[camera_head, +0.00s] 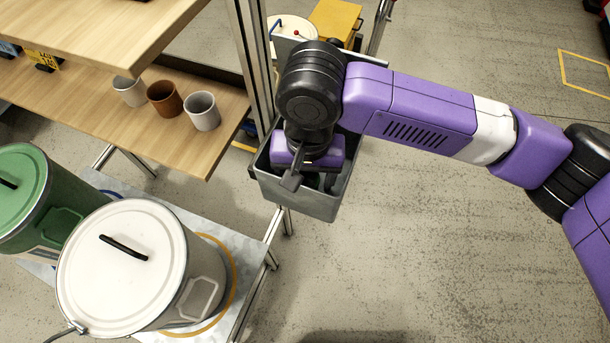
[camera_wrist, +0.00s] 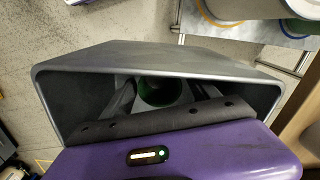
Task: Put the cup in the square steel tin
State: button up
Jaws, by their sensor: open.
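The square steel tin (camera_head: 300,198) is a grey, open-topped box beside the shelf's metal post in the head view. Its rim (camera_wrist: 165,72) spans the wrist view. My gripper (camera_head: 296,180) reaches down into the tin's mouth. In the wrist view its dark fingers (camera_wrist: 160,98) are spread apart. The tin's floor is mostly hidden by my gripper.
On the wooden shelf (camera_head: 60,100) stand a pale cup (camera_head: 129,91), a brown cup (camera_head: 165,98) and a light grey cup (camera_head: 202,110). A white-lidded drum (camera_head: 125,260) and a green drum (camera_head: 35,190) stand at lower left. The floor (camera_head: 400,230) to the right is clear.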

notch_tip(320, 180, up, 12)
jog(key=shift+d+r+p, duration=0.15)
jog(key=shift+d+p, duration=0.1)
jog(key=shift+p, duration=0.1)
dwell(0.6)
